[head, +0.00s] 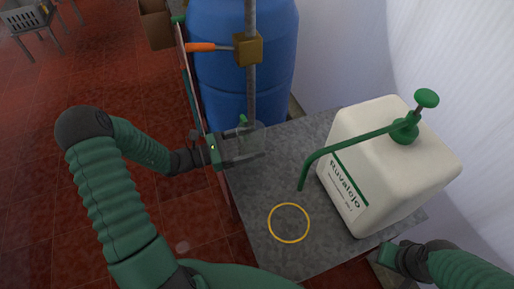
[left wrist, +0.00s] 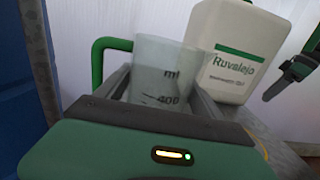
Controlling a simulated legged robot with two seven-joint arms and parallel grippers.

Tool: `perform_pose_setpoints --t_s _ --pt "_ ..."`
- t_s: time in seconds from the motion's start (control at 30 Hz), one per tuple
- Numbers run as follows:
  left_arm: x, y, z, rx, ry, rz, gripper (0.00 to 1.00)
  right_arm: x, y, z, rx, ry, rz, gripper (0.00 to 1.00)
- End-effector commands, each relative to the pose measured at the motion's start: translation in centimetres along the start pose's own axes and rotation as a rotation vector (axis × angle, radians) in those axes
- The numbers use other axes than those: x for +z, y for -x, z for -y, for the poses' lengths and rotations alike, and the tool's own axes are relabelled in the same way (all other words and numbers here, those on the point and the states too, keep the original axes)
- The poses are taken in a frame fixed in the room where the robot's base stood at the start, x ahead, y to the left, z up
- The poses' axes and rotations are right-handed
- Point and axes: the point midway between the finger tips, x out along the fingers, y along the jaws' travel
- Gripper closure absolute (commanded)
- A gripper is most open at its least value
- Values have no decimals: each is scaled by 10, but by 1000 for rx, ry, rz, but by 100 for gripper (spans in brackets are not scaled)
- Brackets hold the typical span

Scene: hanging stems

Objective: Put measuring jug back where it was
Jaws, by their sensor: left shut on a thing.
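The clear measuring jug (head: 252,138) is between the fingers of my left gripper (head: 243,150), over the far left corner of the grey counter; I cannot tell whether it touches the counter. A yellow ring (head: 289,204) marks an empty spot on the counter. My right gripper (head: 388,257) is low at the right, by the counter's edge; its fingers are not clear.
A white Ruvalejo container (head: 390,160) with a green pump and spout (head: 340,151) stands on the right of the grey counter (head: 260,190). The spout reaches near the ring. A blue barrel (head: 225,85) and a metal post (head: 251,85) stand behind the jug.

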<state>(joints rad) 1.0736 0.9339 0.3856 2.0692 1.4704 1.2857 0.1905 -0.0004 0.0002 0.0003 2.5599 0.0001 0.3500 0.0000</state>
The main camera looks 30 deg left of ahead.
Motion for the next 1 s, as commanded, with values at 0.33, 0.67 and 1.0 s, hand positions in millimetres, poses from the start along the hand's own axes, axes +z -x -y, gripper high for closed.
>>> perform_pose_setpoints --t_s 0.33,0.67,1.0 --pt "-36 -19 -12 4 13 11 66 3 -14 0 0 -1 0 50" --pt "-41 -24 -6 3 4 1 12 3 -13 0 0 0 0 50" --pt "-41 -20 -9 4 7 6 1 3 -13 0 0 -1 0 50"
